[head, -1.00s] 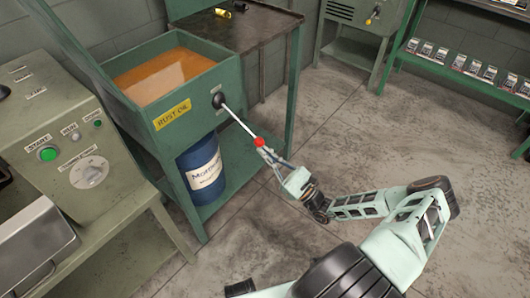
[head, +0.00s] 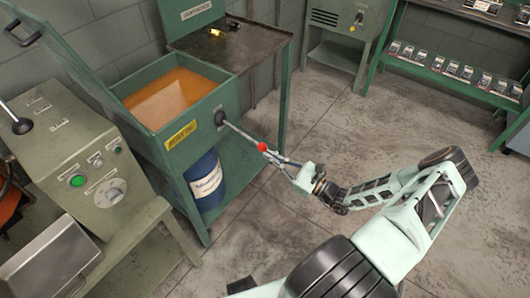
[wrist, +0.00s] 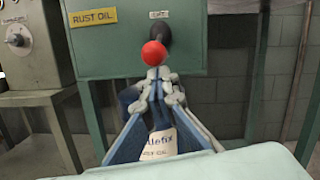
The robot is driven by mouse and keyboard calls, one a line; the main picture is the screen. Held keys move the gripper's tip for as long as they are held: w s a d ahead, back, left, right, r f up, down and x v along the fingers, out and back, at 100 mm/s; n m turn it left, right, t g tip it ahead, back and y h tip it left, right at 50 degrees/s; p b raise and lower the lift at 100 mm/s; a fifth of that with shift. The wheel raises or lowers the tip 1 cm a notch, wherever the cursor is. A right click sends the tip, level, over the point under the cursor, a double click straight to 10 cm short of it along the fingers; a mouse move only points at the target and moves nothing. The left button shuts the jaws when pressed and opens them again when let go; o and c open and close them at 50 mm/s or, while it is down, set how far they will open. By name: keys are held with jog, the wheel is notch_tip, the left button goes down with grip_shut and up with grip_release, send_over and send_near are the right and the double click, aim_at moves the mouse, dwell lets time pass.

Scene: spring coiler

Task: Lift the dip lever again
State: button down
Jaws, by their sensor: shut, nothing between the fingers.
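The dip lever is a thin metal rod (head: 240,132) that slopes down and outward from a black boot on the front of the green rust oil tank (head: 205,122). Its red ball knob (head: 262,146) also shows in the wrist view (wrist: 154,53). My gripper (head: 270,154) is at the knob's end of the lever. In the wrist view its fingertips (wrist: 158,76) are closed together just under the knob, with nothing seen between them. I cannot tell for sure whether they touch the knob. The tank holds orange oil (head: 185,80) with a paler shape in it.
A blue-and-white drum (head: 205,182) stands on the shelf under the tank. A control box with a green button (head: 77,181) is at the left. A dark-topped table (head: 250,45) is behind the tank. Open floor (head: 310,120) lies to the right.

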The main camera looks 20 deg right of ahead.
notch_tip(320, 180, up, 14)
jog(key=g+h+p, duration=0.3)
jog(key=g+p, duration=0.1)
jog(key=p, duration=1.2)
jog(key=shift+w+a+f, duration=0.25)
jog(key=shift+w, duration=0.05)
notch_tip(320, 180, down, 4)
jog(key=s+d+b, duration=0.2)
jog(key=b, duration=0.2)
jog(key=r+v, duration=0.1)
jog(key=v, duration=0.9)
jog(key=shift+w+r+h, duration=0.2)
jog(key=shift+h, duration=0.1)
jog(key=shift+g, duration=0.3)
